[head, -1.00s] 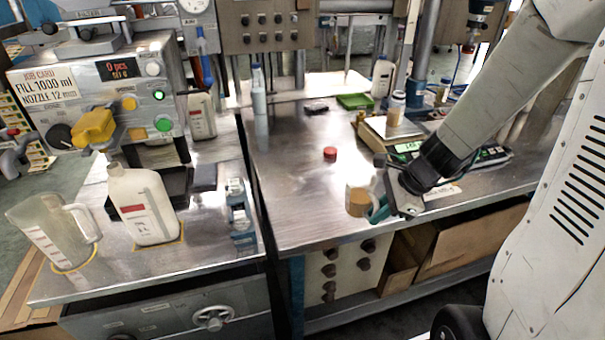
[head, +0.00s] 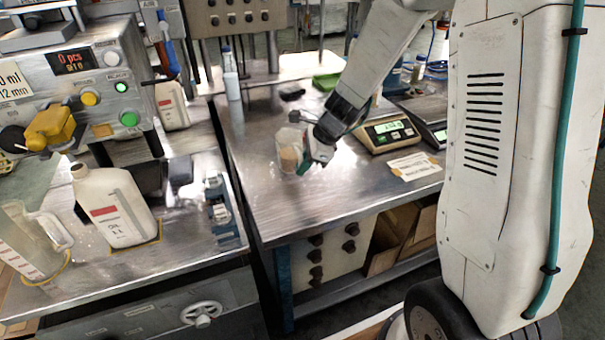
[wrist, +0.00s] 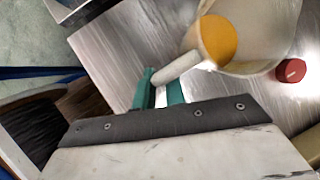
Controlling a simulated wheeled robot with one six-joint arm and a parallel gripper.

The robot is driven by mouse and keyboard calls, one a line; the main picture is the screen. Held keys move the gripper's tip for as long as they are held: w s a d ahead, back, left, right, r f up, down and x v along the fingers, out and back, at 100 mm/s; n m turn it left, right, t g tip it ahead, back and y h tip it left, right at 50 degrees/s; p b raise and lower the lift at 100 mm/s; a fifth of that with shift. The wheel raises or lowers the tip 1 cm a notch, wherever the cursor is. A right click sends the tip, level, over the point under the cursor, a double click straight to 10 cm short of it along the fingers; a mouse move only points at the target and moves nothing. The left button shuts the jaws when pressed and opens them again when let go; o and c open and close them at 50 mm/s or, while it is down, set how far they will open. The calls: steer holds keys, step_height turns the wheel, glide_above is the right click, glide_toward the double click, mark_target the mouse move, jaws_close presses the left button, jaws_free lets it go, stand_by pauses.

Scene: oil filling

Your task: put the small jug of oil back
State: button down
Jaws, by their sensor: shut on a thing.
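The small jug (head: 291,140) is clear, with a tan-orange patch of oil low inside. It is over the right-hand metal bench, well in from the front edge. My gripper (head: 310,160) is at its right side, shut on its handle. The wrist view also shows the small jug (wrist: 265,45), with the pale handle between the teal fingers of my gripper (wrist: 158,90). I cannot tell whether the jug's base touches the bench.
A red cap (wrist: 291,70) lies beside the jug. A scale (head: 388,132) and a paper card (head: 413,166) are to the right, a green tray (head: 327,81) behind. On the left bench stand a white oil bottle (head: 112,205) and a larger measuring jug (head: 32,245). The bench front (head: 290,215) is clear.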

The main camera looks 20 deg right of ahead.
steer(key=shift+w+f, duration=0.15)
steer(key=shift+f, duration=1.65)
steer(key=c, duration=1.5)
jaws_free()
steer(key=shift+f, duration=0.1)
steer(key=s+d+r+n, duration=0.1)
steer(key=s+r+n, duration=0.25)
steer(key=r, duration=0.45)
steer(key=s+d+r+n, duration=0.1)
steer(key=s+r+n, duration=0.1)
steer(key=s+r, duration=0.45)
steer(key=s+r+n+h, duration=0.1)
steer(key=s+r+n, duration=0.2)
steer(key=s+n, duration=0.2)
steer(key=s+r+n+g+h, duration=0.1)
steer(key=s+r+n+h, duration=0.1)
steer(key=s+n, duration=0.3)
steer(key=s+r+n+h, duration=0.1)
steer(key=s+r+n, duration=0.2)
steer(key=s+n, duration=0.3)
steer(key=shift+s+d+r+g+h, duration=0.1)
steer(key=shift+s+r+g+h, duration=0.1)
steer(key=shift+s, duration=0.95)
steer(key=shift+s+d+r+g+h, duration=0.1)
steer(key=shift+s+r+h, duration=0.1)
steer(key=shift+s, duration=0.95)
